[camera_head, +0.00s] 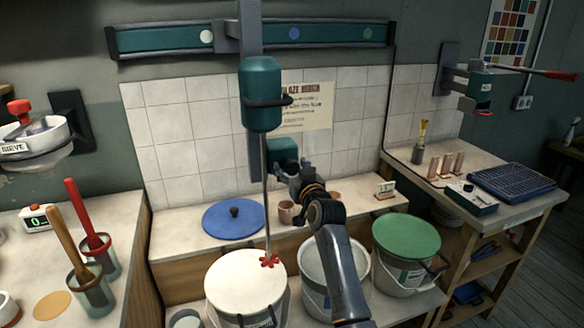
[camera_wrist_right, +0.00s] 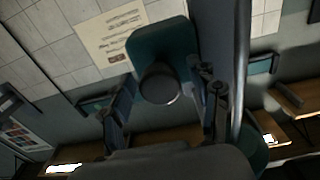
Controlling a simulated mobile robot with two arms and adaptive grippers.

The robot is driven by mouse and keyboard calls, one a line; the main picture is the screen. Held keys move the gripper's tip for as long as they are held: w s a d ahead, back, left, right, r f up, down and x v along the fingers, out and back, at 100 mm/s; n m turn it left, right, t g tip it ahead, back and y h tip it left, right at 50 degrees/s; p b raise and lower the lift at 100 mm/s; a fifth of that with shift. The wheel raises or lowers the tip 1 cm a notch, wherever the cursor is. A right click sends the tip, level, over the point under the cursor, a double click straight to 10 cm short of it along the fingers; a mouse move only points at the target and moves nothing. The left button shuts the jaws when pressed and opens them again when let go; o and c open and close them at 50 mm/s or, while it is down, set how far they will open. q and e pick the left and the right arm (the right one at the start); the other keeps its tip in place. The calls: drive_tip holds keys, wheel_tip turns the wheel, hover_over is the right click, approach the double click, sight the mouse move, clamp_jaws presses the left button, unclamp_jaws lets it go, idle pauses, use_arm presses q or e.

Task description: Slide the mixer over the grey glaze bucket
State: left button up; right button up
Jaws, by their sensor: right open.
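The mixer (camera_head: 260,85) is a teal motor on a grey upright hung from a teal wall rail (camera_head: 345,36). The upright stands between the rail's white and blue dots. Its thin shaft ends in a red impeller (camera_head: 269,261), seen against the right part of the cream-filled bucket (camera_head: 245,280). The middle bucket (camera_head: 313,258), pale grey inside, is partly hidden by my right arm. My right gripper (camera_head: 285,172) is at the teal block low on the upright. In the right wrist view, its open fingers (camera_wrist_right: 165,88) stand either side of the block's dark round knob (camera_wrist_right: 159,83). My left gripper is not in view.
A green-lidded bucket (camera_head: 405,240) stands at right. A blue lid (camera_head: 233,218) and small clay cups (camera_head: 287,212) lie on the ledge behind the buckets. Tools in pots (camera_head: 93,290) stand at left. A side bench at right holds a blue rack (camera_head: 513,182).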

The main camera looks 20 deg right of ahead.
clamp_jaws()
drive_tip(key=shift+d, duration=0.1)
